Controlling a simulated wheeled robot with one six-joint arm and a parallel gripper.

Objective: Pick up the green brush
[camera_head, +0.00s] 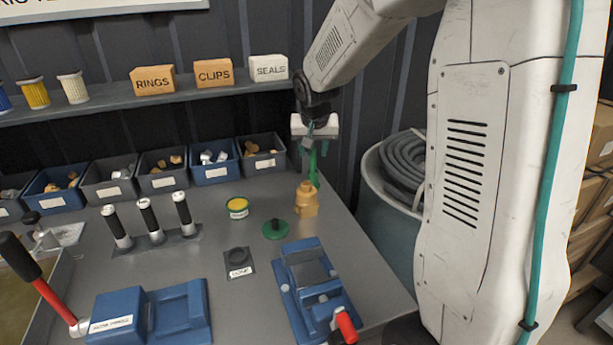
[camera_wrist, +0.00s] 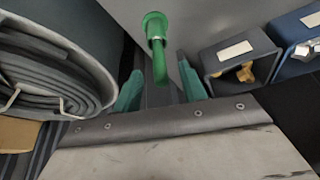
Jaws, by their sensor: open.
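A slim green item (camera_head: 312,168), which I take to be the green brush, stands near the table's back right edge, behind a brass fitting that partly hides it. In the wrist view, the green brush (camera_wrist: 157,50) shows as a bent green rod with a round end; I cannot make out bristles. My gripper (camera_head: 316,148) is above it, pointing down. In the wrist view, my gripper's teal fingers (camera_wrist: 161,88) are apart, with the rod's near end showing between or just beyond them. I cannot tell whether they touch it.
The brass fitting (camera_head: 306,199) stands just in front. A green disc with a black knob (camera_head: 276,230), a yellow-topped tin (camera_head: 237,207) and a blue vise (camera_head: 312,283) are nearby. Blue and grey bins (camera_head: 261,162) line the back. A hose drum (camera_head: 388,215) stands right of the table.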

